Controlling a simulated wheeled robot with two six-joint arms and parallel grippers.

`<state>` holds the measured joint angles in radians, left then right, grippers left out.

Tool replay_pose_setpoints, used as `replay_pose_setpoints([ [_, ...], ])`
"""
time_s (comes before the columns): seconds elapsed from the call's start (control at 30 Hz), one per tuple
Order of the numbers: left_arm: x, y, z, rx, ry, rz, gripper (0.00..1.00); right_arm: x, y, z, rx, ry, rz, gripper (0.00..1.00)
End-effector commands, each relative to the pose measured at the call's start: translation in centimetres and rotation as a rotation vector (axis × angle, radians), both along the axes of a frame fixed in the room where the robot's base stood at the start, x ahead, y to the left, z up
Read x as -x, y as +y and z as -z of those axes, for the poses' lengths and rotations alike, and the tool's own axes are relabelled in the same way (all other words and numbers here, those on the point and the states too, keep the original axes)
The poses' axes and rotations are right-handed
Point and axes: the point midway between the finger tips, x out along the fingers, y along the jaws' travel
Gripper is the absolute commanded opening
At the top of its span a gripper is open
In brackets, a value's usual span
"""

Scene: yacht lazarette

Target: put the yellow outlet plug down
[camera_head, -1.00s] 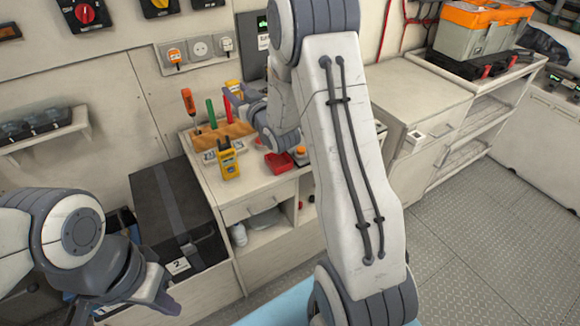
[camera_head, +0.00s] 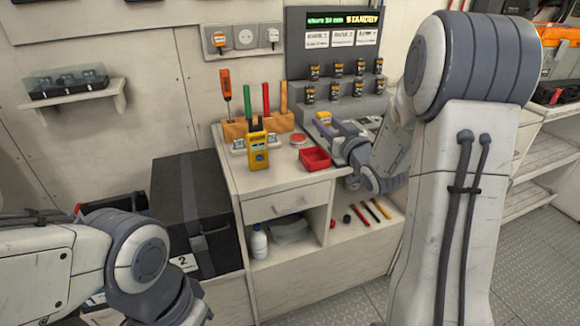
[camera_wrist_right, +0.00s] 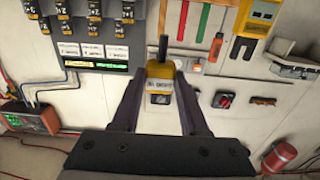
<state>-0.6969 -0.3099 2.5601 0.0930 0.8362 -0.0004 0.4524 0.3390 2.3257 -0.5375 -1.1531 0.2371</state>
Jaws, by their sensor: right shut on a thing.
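The yellow outlet plug (camera_head: 323,117) is held above the back of the bench, in front of the grey rack. In the right wrist view the yellow plug (camera_wrist_right: 160,72) sits between the fingers, with a dark piece sticking up beyond it. My right gripper (camera_head: 328,126) is shut on it; it also shows in the right wrist view (camera_wrist_right: 159,68). Whether the plug touches anything below is hidden. My left arm comes in at the lower left, and its fingertips are cut off by the bottom edge.
On the bench (camera_head: 230,180) stand a yellow meter (camera_head: 258,152), a red tray (camera_head: 315,158) and a wooden tool holder (camera_head: 240,129) with upright tools. The grey rack (camera_head: 335,100) holds several black-and-yellow items. A wall outlet strip (camera_head: 243,40) is above. A black case (camera_head: 190,208) stands left.

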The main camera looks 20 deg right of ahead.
Motion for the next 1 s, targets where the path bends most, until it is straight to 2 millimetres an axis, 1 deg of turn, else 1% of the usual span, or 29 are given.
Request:
replay_pose_setpoints([
  [0.07, 0.0, 0.0, 0.2, 0.001, -0.001, 0.0, 0.0, -0.6, 0.4, 0.7, -0.002, 0.001, -0.002, 0.0],
  [0.17, 0.0, 0.0, 0.2, 0.001, -0.001, 0.0, 0.0, -2.1, 1.5, 1.7, -0.002, 0.003, -0.006, 0.0],
  [0.4, 0.0, 0.0, 0.0, 0.001, -0.001, 0.0, 0.0, -6.8, 4.4, 4.9, -0.001, 0.001, -0.005, 0.0],
  [0.53, 0.0, 0.0, 0.0, 0.0, 0.0, 0.0, 0.0, -8.7, 5.5, 6.2, 0.0, 0.0, -0.003, 0.0],
  [0.6, 0.0, 0.0, -0.1, 0.0, 0.0, 0.0, 0.0, -9.3, 5.9, 6.6, 0.0, 0.0, -0.002, 0.0],
  [0.73, 0.0, 0.0, -0.1, 0.0, 0.0, 0.0, 0.0, -9.7, 6.1, 7.4, -0.001, 0.001, 0.0, 0.0],
  [0.9, 0.0, 0.0, 0.0, 0.0, 0.0, 0.0, 0.0, -9.7, 6.1, 9.9, -0.001, 0.004, 0.001, 0.0],
  [1.0, 0.0, 0.0, 0.0, 0.0, 0.0, 0.0, 0.0, -9.7, 6.0, 10.8, 0.0, 0.002, 0.001, 0.0],
])
